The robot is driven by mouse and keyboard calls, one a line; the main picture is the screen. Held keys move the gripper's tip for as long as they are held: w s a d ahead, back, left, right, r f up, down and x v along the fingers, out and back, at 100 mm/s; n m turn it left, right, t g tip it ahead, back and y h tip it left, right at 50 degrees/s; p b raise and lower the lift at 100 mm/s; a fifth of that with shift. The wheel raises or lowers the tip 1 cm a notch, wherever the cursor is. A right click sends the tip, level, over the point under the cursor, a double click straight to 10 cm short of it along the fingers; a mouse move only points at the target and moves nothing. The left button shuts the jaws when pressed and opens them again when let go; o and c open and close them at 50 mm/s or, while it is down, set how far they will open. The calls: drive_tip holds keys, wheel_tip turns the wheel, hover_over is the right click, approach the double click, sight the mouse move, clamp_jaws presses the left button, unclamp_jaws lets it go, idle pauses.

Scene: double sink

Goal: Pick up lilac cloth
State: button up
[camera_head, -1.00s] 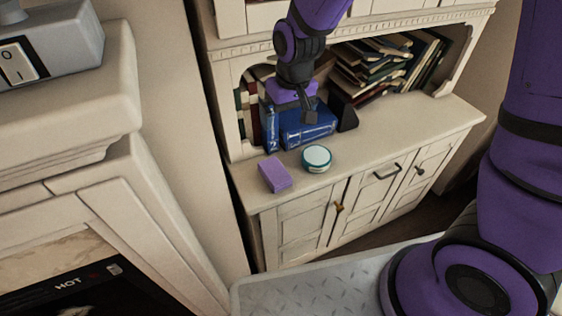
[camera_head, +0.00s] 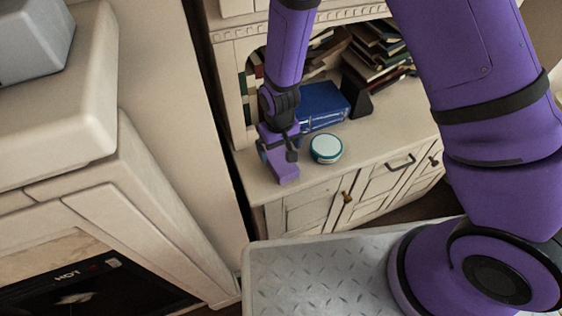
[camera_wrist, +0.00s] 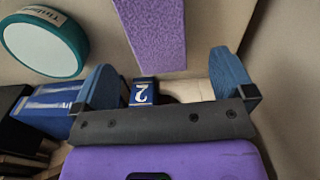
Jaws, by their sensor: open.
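The lilac cloth (camera_head: 287,175) looks like a small folded block and lies near the front left edge of the cabinet top. My gripper (camera_head: 277,158) is right over it and hides its back part in the head view. In the wrist view, the lilac cloth (camera_wrist: 150,30) runs down from the top edge to between the two blue fingertips of my gripper (camera_wrist: 166,72), closer to the left one. The jaws are open, with nothing held. I cannot tell how high the fingertips are above the cloth.
A round white and teal tin (camera_head: 326,149) stands just right of the cloth; it also shows in the wrist view (camera_wrist: 45,42). A blue book (camera_head: 323,104) and a dark bookend (camera_head: 357,98) are behind. The cabinet top (camera_head: 400,138) is clear to the right.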

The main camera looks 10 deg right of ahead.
sight(281, 159)
drive_tip(key=shift+d+f, duration=0.15)
drive_tip(key=shift+f, duration=2.9)
drive_tip(key=c, duration=1)
